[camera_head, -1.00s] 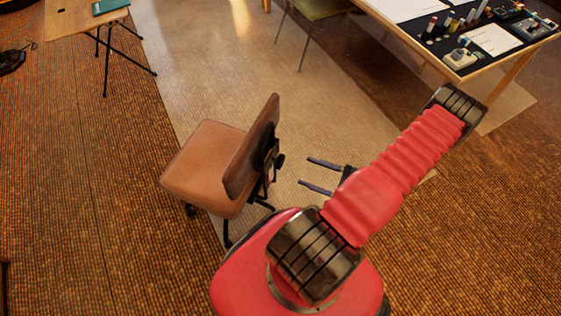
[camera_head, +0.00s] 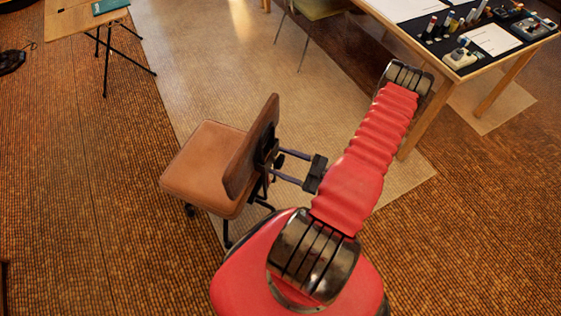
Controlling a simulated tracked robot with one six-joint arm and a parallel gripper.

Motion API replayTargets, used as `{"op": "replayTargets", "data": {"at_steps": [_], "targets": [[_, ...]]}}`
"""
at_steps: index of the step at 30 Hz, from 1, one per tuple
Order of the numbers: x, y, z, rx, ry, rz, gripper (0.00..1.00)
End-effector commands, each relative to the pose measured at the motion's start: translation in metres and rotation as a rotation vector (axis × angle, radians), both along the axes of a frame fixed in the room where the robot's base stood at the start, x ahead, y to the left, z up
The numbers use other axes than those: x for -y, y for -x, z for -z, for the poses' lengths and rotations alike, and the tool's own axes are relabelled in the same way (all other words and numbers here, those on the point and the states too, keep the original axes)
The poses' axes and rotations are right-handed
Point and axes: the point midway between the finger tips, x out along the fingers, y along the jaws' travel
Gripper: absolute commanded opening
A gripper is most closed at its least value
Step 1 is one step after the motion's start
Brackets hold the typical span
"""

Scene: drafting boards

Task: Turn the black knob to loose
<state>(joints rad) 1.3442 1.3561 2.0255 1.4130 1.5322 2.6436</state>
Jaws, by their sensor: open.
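The brown office chair (camera_head: 210,165) stands left of my arm, its backrest turned towards my gripper. Black hardware is fixed behind the backrest, with the small black knob (camera_head: 273,159) on it. My gripper (camera_head: 279,162) reaches in from the right with its two dark fingers apart. The fingertips are at the knob, one on the upper side and one on the lower side in the picture. I cannot tell whether they touch it. The knob is small and partly hidden by the fingers, and its setting cannot be read.
A wooden table (camera_head: 452,68) with bottles, papers and small devices stands at the upper right. A folding-legged wooden table (camera_head: 75,28) is at the upper left, and another chair (camera_head: 318,10) at the top. The pale floor strip (camera_head: 215,80) beyond the brown chair is clear.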

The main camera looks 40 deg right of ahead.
Motion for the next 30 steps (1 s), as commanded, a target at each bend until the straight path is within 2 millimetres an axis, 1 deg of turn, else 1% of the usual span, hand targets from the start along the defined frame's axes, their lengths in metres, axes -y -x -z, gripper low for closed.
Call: {"op": "replayTargets", "data": {"at_steps": [4,13,30], "targets": [[-0.0025,-0.0057,0.0001,0.000,0.000,0.000,0.58],[-0.0027,-0.0063,0.0000,0.000,0.000,0.001,0.57],[-0.0026,-0.0063,0.0000,0.001,0.001,0.001,0.17]]}}
